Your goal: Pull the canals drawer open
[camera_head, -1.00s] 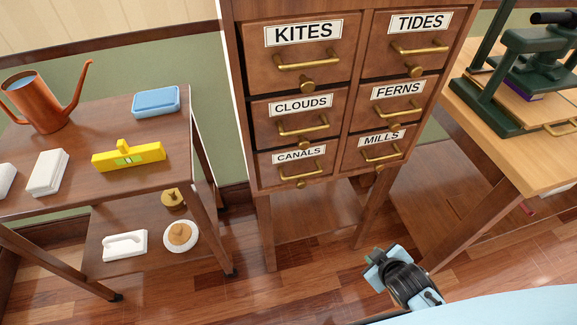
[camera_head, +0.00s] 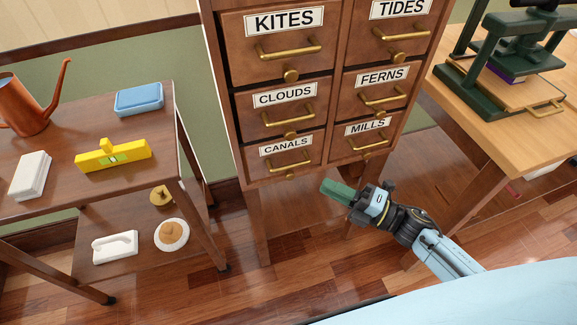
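The canals drawer (camera_head: 310,157) is the bottom left drawer of the wooden cabinet (camera_head: 258,188). It is closed, with a white CANALS label (camera_head: 286,145), a brass bar handle (camera_head: 293,163) and a small brass knob below. My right gripper (camera_head: 338,192) is below and to the right of this drawer, in front of the cabinet's lower part, apart from the handle. Its dark green fingers point left toward the cabinet. I cannot tell from this angle whether they are parted. My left gripper is out of view.
The MILLS drawer (camera_head: 385,142) is right of the canals drawer; CLOUDS (camera_head: 262,118) is above it. A side table (camera_head: 60,190) with a yellow level (camera_head: 130,155) and blue box (camera_head: 139,100) stands left. A wooden bench (camera_head: 520,130) with a green press stands right. Floor before the cabinet is clear.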

